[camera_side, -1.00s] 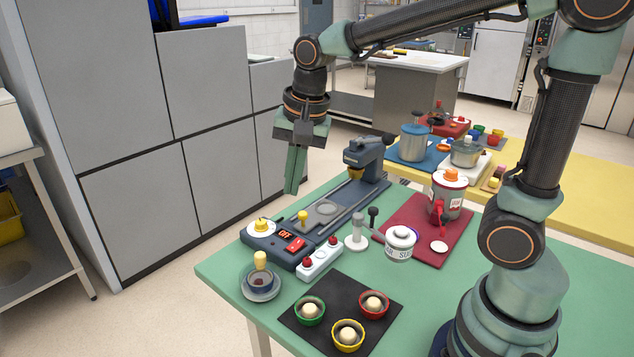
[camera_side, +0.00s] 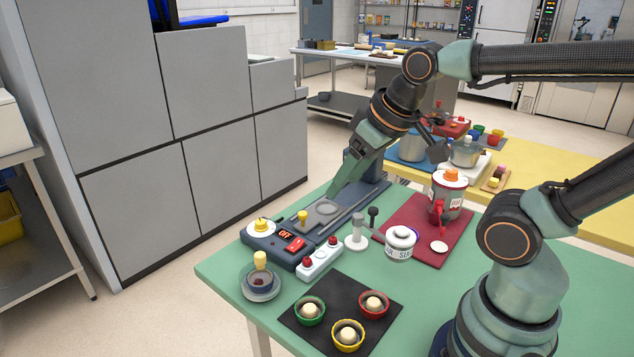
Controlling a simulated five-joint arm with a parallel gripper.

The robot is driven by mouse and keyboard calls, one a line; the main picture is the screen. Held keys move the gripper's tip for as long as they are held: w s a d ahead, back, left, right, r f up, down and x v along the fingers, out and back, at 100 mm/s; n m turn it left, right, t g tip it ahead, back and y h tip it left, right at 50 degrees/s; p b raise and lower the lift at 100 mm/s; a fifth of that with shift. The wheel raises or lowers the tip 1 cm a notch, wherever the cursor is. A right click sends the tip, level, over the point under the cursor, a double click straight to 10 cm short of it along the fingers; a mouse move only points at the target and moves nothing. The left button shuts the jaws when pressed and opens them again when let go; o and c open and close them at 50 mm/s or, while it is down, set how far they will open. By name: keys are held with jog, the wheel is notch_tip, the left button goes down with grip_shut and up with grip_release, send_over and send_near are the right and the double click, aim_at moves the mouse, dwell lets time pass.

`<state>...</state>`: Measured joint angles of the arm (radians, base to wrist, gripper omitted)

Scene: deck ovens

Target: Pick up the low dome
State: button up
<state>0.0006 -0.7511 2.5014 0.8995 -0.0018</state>
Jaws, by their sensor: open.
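Three small bowls sit on a black mat (camera_side: 374,322) at the table's front. Each holds a pale rounded piece: one in the green bowl (camera_side: 310,310), one in the yellow bowl (camera_side: 347,334), one in the red bowl (camera_side: 374,304). I cannot tell which piece is the low dome. My gripper (camera_side: 345,186) is open and tilted, pointing down and left, over the far part of the grey machine near its round plate. It is well behind and above the bowls. The gap between its fingers is hard to see from this side, and no held thing shows.
The grey machine (camera_side: 265,241) with a red switch lies between gripper and bowls. Green table (camera_side: 570,290) is clear at right.

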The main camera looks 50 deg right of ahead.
jog(key=m+g, duration=0.6)
jog(key=m, duration=1.2)
send_over(259, 255)
notch_tip(259, 255, down, 7)
notch_tip(259, 255, down, 12)
jog(key=shift+r, duration=0.15)
grip_shut()
